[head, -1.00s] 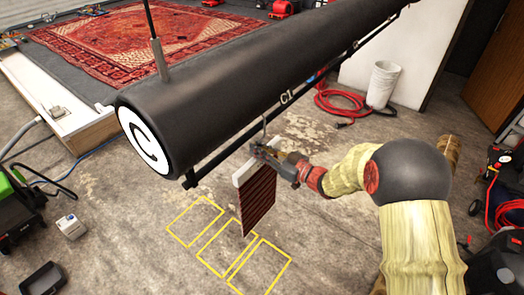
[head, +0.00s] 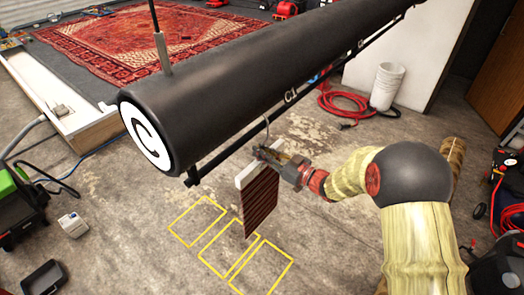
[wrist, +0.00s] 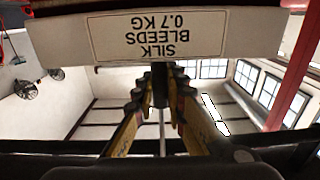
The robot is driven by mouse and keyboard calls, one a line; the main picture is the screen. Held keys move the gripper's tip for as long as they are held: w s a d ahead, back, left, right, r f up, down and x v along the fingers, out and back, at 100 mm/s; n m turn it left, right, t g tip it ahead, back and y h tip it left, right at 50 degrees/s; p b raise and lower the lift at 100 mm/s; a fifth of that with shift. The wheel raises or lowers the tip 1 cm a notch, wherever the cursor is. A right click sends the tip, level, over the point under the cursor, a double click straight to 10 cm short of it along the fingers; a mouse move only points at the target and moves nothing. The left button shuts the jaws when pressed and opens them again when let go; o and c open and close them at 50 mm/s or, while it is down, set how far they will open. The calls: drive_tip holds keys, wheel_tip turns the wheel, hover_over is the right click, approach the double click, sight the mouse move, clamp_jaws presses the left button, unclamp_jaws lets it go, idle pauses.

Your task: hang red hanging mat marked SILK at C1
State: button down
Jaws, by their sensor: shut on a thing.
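The red hanging mat (head: 262,206) with dark stripes hangs below my gripper (head: 268,156) under a pale header bar (head: 245,174). Its label (wrist: 155,38), upside down in the wrist view, reads SILK, BLEEDS, 0.7 KG. My gripper is shut on the mat's hanger, and its fingers (wrist: 160,95) meet at a dark stem below the label in the wrist view. A thin hook (head: 266,128) rises above the gripper and overlaps the dark rail (head: 228,157) in the picture. I cannot tell whether it touches. The C1 mark (head: 291,96) is just up and right of the hook.
The big black drum marked C (head: 150,138) lies above and behind the rail. Yellow floor outlines (head: 232,240) are below the mat. A white bucket (head: 385,86) and red hose (head: 345,105) are at back right. A patterned rug (head: 130,45) lies at back left.

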drive_tip(key=shift+f+b, duration=0.75)
drive_tip(key=shift+f, duration=0.45)
drive_tip(key=c, duration=1.7)
unclamp_jaws()
drive_tip(key=shift+c, duration=0.2)
drive_tip(key=shift+f, duration=0.1)
drive_tip(key=shift+d, duration=0.1)
drive_tip(key=v, duration=1.1)
drive_tip(key=shift+s+d, duration=0.25)
drive_tip(key=shift+s, duration=0.05)
